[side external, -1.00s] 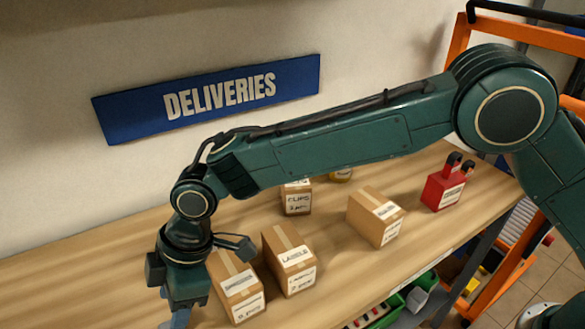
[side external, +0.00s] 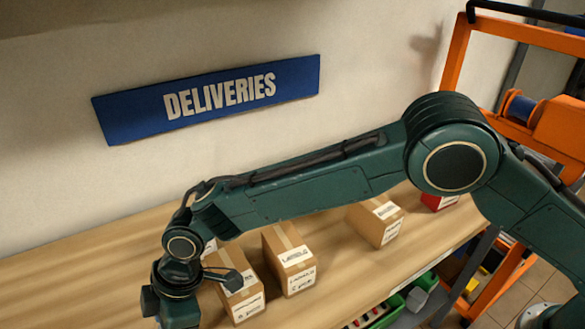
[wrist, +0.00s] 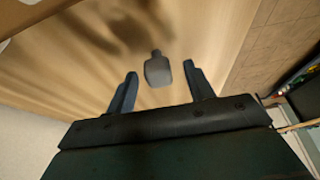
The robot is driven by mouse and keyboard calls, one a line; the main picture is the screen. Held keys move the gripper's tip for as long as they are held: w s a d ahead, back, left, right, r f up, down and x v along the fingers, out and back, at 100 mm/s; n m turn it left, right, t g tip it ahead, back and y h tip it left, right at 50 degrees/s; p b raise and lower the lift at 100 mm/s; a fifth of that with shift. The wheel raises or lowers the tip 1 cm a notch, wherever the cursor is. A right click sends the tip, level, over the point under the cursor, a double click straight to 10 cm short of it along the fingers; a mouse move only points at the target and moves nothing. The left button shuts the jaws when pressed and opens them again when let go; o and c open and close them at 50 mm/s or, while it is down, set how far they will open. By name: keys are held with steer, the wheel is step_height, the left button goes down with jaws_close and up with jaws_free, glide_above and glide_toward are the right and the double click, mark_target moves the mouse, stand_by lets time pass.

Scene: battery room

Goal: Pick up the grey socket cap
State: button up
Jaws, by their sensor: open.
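The grey socket cap (wrist: 157,72) stands on the wooden bench top in the wrist view, a rounded grey body with a narrower knob at one end. My gripper (wrist: 160,69) is open, with its two blue-grey fingers apart. In the picture, the cap appears in the gap between the fingertips, and the fingers do not appear to touch it. How far the cap is below the fingertips I cannot tell. In the side external view the fingers are out of frame at the bottom and the cap is not visible.
Several cardboard boxes stand on the wooden bench (side external: 70,270), the nearest box (side external: 237,290) close beside my wrist. Another box (side external: 288,258) and a box farther right (side external: 376,222) follow. A red item (side external: 438,201) is partly hidden by my arm.

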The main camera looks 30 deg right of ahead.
steer(key=shift+a+f, duration=0.1)
steer(key=shift+f, duration=0.05)
steer(key=shift+c, duration=0.2)
steer(key=c, duration=1)
step_height(320, 180, up, 20)
stand_by(0.5)
stand_by(0.5)
